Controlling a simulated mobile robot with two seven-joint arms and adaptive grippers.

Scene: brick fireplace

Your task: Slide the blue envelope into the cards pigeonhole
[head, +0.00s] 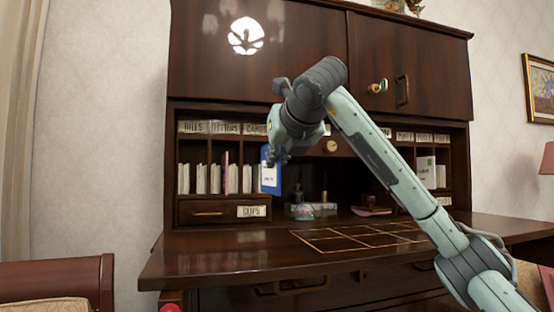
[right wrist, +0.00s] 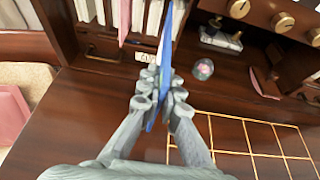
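My right gripper (head: 276,158) is shut on the blue envelope (head: 271,179), which has a white label on its face. The right wrist view shows the envelope (right wrist: 165,45) upright and edge-on between the fingers (right wrist: 162,85). In the head view it overlaps the right end of the left pigeonhole row, below the label reading CARDS (head: 254,129). The cards pigeonhole under that label is partly hidden by the envelope; I cannot tell whether the envelope's far edge is inside it. My left gripper is not in view.
Pigeonholes labelled BILLS (head: 193,127) and LETTERS (head: 226,128) hold white envelopes, with a pink one (head: 225,172) among them. A drawer (head: 208,212) labelled CLIPS sits below. A glass paperweight (right wrist: 203,69) stands to the right. The desktop (head: 215,262) in front is clear, with gold grid lines.

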